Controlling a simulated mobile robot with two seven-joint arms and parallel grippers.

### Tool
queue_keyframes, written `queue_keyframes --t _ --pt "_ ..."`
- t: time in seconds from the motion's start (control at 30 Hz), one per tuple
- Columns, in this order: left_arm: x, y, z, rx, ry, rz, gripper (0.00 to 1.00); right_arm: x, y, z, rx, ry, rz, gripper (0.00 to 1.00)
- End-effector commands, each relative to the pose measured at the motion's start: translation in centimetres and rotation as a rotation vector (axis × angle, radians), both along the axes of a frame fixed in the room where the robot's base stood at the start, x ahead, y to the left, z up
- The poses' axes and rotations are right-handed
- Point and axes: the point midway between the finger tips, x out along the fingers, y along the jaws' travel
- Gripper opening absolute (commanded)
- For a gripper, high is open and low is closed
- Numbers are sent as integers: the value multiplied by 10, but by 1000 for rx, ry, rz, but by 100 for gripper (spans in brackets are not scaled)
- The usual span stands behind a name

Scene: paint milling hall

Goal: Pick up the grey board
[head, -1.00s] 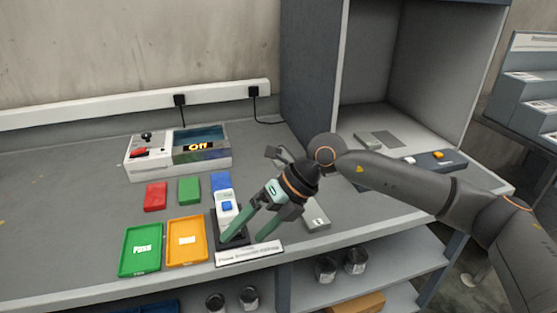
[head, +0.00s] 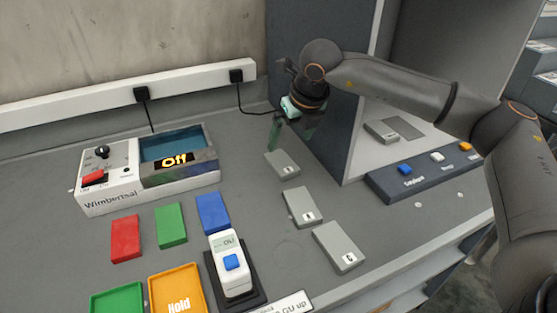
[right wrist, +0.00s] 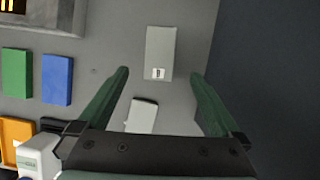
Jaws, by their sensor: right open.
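Several grey boards lie flat on the bench: a back one (head: 282,161), a middle one (head: 298,204) and a front one (head: 338,246), each with a small white label. My right gripper (head: 291,140) is open and points down just above the back board. In the right wrist view a labelled grey board (right wrist: 160,48) lies ahead of and between the open fingertips (right wrist: 160,74). Another grey board (right wrist: 142,114) shows nearer, partly hidden by the gripper body. My left gripper is not in view.
A grey cabinet wall stands close right of the gripper. A control box (head: 110,196) reading "Off" is at left. Red (head: 125,239), green (head: 171,225) and blue (head: 212,213) boards lie before it, near a white handheld device (head: 231,268). A button panel (head: 430,178) is at right.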

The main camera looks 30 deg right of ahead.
Motion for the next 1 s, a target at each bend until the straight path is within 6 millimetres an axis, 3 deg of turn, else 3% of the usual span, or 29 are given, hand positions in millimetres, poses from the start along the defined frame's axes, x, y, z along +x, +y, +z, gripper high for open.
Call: queue_keyframes --t 0.1,0.37,0.63,1.0 --pt "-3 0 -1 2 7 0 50 8 1 -21 -2 3 1 100" --pt "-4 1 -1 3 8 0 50 17 1 -42 1 1 3 100" --pt "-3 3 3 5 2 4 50 29 1 -79 0 3 2 100" --pt "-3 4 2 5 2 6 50 33 1 -88 1 0 3 98"
